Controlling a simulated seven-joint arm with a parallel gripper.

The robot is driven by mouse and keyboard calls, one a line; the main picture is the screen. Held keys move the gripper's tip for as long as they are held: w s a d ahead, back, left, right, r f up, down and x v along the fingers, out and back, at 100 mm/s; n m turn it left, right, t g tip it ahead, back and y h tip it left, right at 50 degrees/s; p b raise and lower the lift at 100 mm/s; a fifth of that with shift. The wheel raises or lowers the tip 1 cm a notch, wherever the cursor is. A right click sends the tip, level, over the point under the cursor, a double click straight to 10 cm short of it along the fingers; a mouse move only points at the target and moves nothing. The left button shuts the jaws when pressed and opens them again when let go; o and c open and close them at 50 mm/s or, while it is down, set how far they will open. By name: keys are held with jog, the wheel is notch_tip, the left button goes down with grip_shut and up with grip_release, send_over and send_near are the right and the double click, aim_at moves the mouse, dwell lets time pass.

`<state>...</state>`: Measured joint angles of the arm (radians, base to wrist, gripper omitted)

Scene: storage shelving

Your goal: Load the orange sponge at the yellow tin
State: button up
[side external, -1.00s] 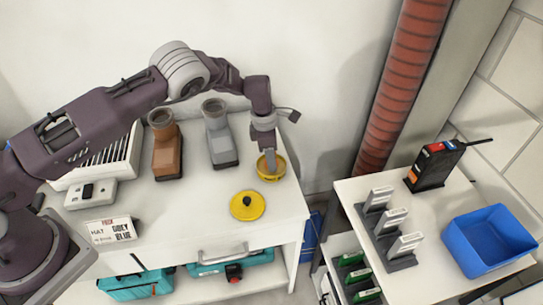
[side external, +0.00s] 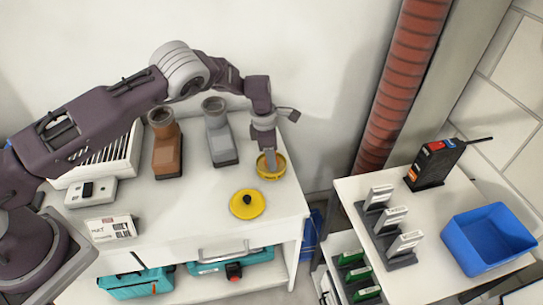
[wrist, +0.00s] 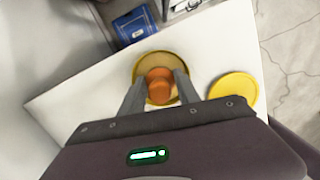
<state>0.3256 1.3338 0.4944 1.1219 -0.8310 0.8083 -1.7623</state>
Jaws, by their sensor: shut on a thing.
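The yellow tin (side external: 281,173) stands open near the right end of the white bench top. It also shows in the wrist view (wrist: 143,70). My gripper (side external: 270,164) points down into the tin's mouth. In the wrist view its two fingers (wrist: 157,80) are shut on the orange sponge (wrist: 158,82), which sits within the tin's round outline. In the side view the sponge is hidden by the fingers and the tin wall. I cannot tell whether it touches the tin floor. The yellow lid (side external: 247,204) with a dark knob lies flat on the bench beside the tin.
A brown container (side external: 167,150) and a grey one (side external: 220,140) stand behind and left of the tin. A white sign (side external: 111,229) stands at the bench front. A lower table at right holds a blue bin (side external: 488,241). Bare bench surrounds the lid.

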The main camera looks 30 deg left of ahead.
jog(key=shift+s+f, duration=0.1)
jog(key=shift+r, duration=3.55)
